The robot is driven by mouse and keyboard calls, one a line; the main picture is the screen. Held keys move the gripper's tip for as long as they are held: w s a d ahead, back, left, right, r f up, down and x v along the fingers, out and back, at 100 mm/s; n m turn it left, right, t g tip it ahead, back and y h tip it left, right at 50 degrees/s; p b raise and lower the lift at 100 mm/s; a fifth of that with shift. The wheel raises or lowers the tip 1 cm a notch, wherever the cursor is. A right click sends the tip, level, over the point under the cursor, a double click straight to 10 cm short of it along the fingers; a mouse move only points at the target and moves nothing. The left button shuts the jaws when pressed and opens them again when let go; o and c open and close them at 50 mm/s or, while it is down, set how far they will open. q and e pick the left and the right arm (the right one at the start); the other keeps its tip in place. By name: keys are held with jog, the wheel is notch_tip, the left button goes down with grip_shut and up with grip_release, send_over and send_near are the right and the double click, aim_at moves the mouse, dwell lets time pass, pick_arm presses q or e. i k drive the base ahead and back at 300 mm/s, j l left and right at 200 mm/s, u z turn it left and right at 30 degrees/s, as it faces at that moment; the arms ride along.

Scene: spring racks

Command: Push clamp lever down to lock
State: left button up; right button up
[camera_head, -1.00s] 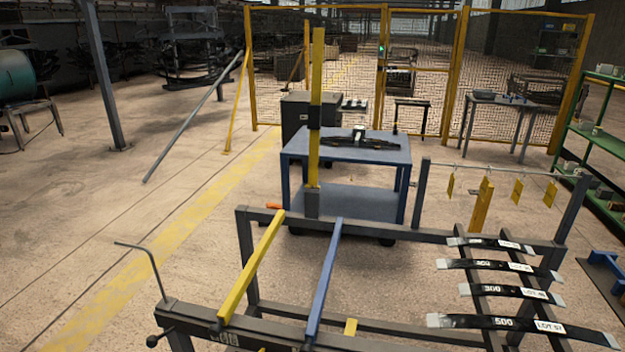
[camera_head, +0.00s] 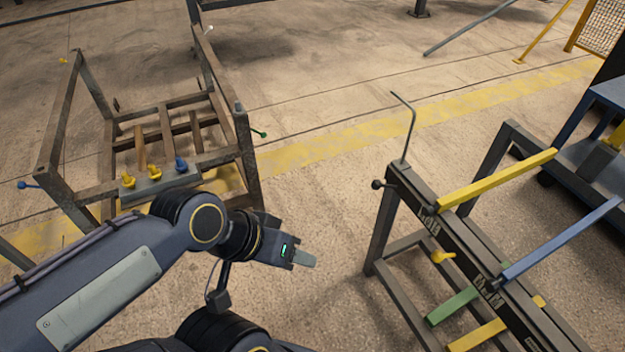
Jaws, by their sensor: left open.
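A thin bent rod (camera_head: 411,128) stands upright at the same corner. I cannot tell for certain which of them is the clamp lever. My left gripper (camera_head: 304,259) is open and empty over bare floor, left of and below the rack corner, apart from both levers. My right gripper is not in view.
A yellow bar (camera_head: 497,181) and a blue bar (camera_head: 560,240) extend from the right rack. A brown metal frame (camera_head: 245,160) with yellow and blue knobs and side levers stands at left. A blue cart (camera_head: 590,150) is at right. Floor between frame and rack is clear.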

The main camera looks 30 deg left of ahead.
aim_at(376, 184)
jog(key=u, duration=0.6)
jog(key=i+j+u, duration=0.25)
jog(key=i, duration=0.15)
jog(key=i+j+u, duration=0.1)
jog(key=i+u, duration=0.2)
jog(key=i, duration=0.1)
